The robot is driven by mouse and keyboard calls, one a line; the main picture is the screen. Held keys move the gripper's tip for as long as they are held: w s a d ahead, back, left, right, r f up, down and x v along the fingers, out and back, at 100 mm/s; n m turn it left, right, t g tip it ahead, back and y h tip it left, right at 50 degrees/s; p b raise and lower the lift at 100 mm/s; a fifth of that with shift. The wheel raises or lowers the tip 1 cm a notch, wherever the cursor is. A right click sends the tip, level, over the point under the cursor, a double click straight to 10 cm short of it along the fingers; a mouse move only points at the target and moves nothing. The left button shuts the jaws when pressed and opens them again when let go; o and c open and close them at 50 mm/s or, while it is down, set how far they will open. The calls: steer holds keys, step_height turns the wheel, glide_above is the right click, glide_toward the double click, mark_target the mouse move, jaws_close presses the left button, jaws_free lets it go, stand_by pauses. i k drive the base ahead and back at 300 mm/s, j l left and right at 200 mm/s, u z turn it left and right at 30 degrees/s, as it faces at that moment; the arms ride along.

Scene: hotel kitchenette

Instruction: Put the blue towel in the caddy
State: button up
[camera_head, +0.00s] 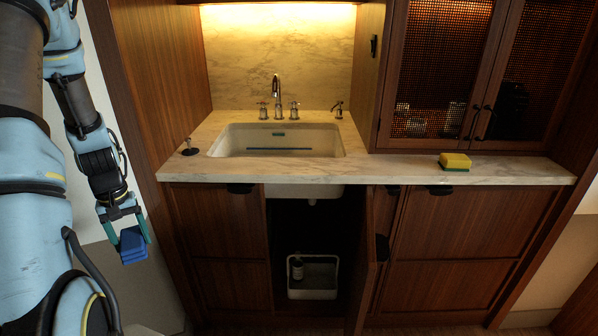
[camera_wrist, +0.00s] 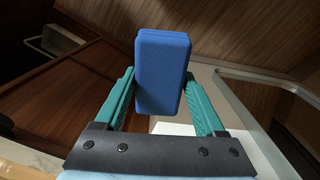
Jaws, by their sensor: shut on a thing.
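The blue towel (camera_head: 132,244) is a folded block held between the teal fingers of my gripper (camera_head: 126,226), left of the counter in the head view. In the wrist view the towel (camera_wrist: 162,75) stands between both fingers of my gripper (camera_wrist: 163,105), which is shut on it. The white caddy (camera_head: 313,278) sits low inside the open cabinet under the sink, well to the right of my gripper. A dark bottle (camera_head: 297,268) stands in the caddy's left part.
The cabinet door (camera_head: 372,262) stands open at the right of the opening. Above are the marble counter (camera_head: 400,171) and the sink (camera_head: 240,137), with a blue strip (camera_head: 278,149) across it. A yellow and green sponge (camera_head: 455,161) lies on the counter at right.

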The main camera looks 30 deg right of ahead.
mark_target(323, 288)
steer(key=i+j+z, duration=0.1)
steer(key=z, duration=0.35)
steer(key=i+j+z, duration=0.1)
steer(key=j+z, duration=0.2)
steer(key=z, duration=0.15)
steer(key=j+z, duration=0.2)
steer(key=z, duration=0.2)
steer(key=i+j, duration=0.45)
steer(key=i, duration=0.15)
